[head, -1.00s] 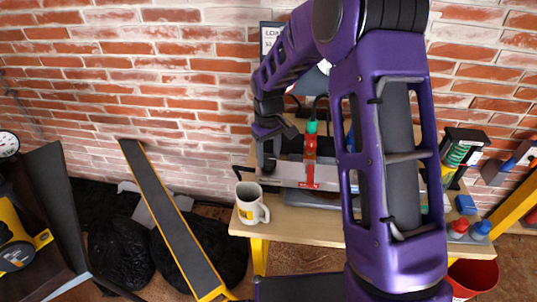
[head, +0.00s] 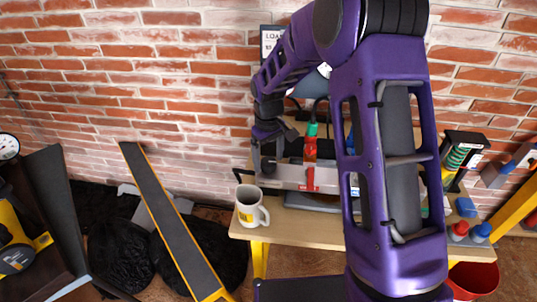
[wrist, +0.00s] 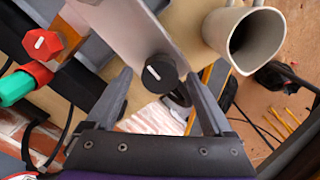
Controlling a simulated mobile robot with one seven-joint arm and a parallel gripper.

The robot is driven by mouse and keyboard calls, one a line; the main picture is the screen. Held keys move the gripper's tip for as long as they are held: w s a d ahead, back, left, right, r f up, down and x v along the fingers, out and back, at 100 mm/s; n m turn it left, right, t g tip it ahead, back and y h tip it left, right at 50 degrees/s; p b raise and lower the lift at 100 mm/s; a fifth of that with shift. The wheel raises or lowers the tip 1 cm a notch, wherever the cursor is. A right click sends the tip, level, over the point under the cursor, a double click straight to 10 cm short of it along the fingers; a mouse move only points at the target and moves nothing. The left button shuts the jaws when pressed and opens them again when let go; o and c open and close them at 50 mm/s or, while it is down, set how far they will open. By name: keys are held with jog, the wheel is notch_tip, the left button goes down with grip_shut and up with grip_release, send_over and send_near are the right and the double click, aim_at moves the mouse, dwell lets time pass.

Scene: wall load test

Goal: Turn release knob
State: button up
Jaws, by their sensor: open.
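A black round knob (wrist: 159,72) with a white mark sits on the end of a pale metal bar (wrist: 118,30) in the wrist view. My gripper (wrist: 158,77) is open, with one finger on each side of this knob and visible gaps to both. A red faceted knob (wrist: 41,44) sits on an orange block at the upper left of the wrist view. In the head view the metal bar (head: 283,175) lies across the device on the bench, and my gripper (head: 266,153) is at its left end. The black knob cannot be made out there.
A white mug (head: 250,207) stands on the bench (head: 300,233) close to the bar's left end; it also shows in the wrist view (wrist: 243,35). A red and green part (head: 310,143) rises behind the bar. A brick wall stands behind the bench.

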aim_at(269, 161)
notch_tip(269, 161, up, 18)
jog(key=p, duration=0.1)
jog(key=shift+f, duration=0.25)
